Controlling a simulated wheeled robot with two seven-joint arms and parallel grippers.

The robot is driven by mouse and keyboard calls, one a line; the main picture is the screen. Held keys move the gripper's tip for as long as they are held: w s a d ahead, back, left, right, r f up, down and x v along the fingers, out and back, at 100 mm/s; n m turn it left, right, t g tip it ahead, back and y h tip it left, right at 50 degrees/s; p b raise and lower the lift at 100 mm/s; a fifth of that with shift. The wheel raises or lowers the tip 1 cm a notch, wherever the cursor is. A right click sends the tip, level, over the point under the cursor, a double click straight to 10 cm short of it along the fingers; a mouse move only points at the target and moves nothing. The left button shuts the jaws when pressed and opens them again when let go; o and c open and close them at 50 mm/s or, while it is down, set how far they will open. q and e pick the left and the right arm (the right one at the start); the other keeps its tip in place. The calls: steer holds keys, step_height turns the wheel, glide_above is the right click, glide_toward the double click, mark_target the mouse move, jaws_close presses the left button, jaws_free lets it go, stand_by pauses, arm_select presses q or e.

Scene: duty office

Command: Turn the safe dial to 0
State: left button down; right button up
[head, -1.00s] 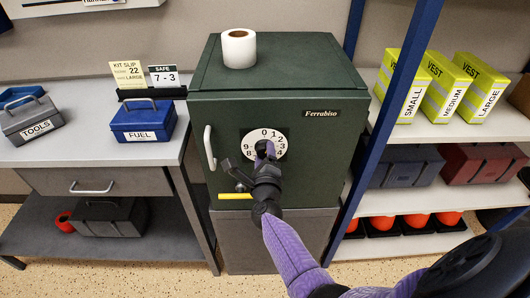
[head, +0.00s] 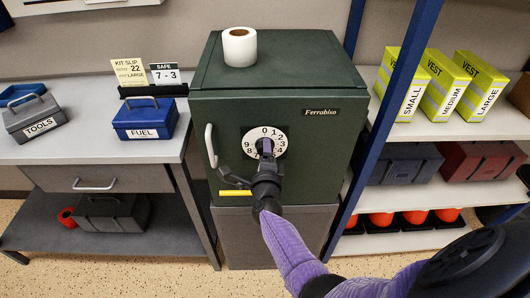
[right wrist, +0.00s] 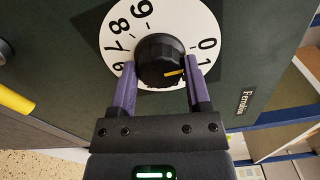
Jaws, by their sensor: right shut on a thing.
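The white safe dial (head: 251,146) is on the front of the dark green safe (head: 310,165), with 0 at its top in the head view. My right gripper (head: 266,148) is at the dial, shut on its black knob (right wrist: 161,58). In the right wrist view, one purple finger is on each side of the knob. A yellow mark on the knob points right, toward the side with 0 and 1. The exact number is unclear because the right finger partly covers that side. My left gripper is not in view.
The safe's handle (head: 210,146) is left of the dial. A paper roll (head: 239,47) stands on the safe. A card (head: 166,74) reading SAFE 7 - 3 stands on the left desk. A blue shelf post (head: 380,110) rises close on the right.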

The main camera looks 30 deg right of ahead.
steer(key=o, duration=1.3)
steer(key=p+v, duration=0.3)
steer(key=v, duration=0.7)
steer(key=shift+p, duration=0.3)
